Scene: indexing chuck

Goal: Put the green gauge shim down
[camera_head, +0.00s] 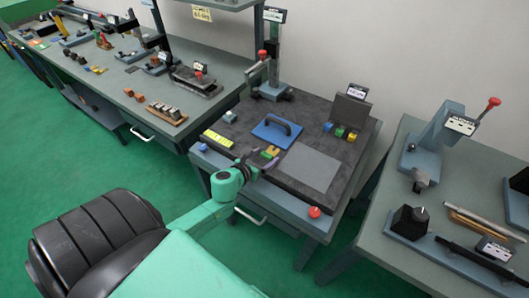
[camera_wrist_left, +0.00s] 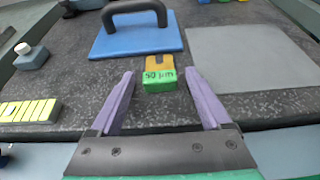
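The green gauge shim (camera_wrist_left: 159,84) is a small green block with dark lettering on its front. It appears to rest on the dark speckled work surface, against a yellow-orange piece (camera_wrist_left: 159,63). In the head view the green shim (camera_head: 266,155) is a small patch just past my left gripper (camera_head: 259,164). In the left wrist view my left gripper (camera_wrist_left: 160,78) has its two purple fingers wide apart. The shim lies between the fingertips, with a gap on each side. My right gripper is not in view.
A blue plate with a black handle (camera_head: 276,131) is behind the shim. A grey flat pad (camera_head: 307,168) is to the right. A yellow strip (camera_head: 217,139) lies to the left. Coloured blocks (camera_head: 340,132) stand at the back right. A red knob (camera_head: 314,212) is at the front edge.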

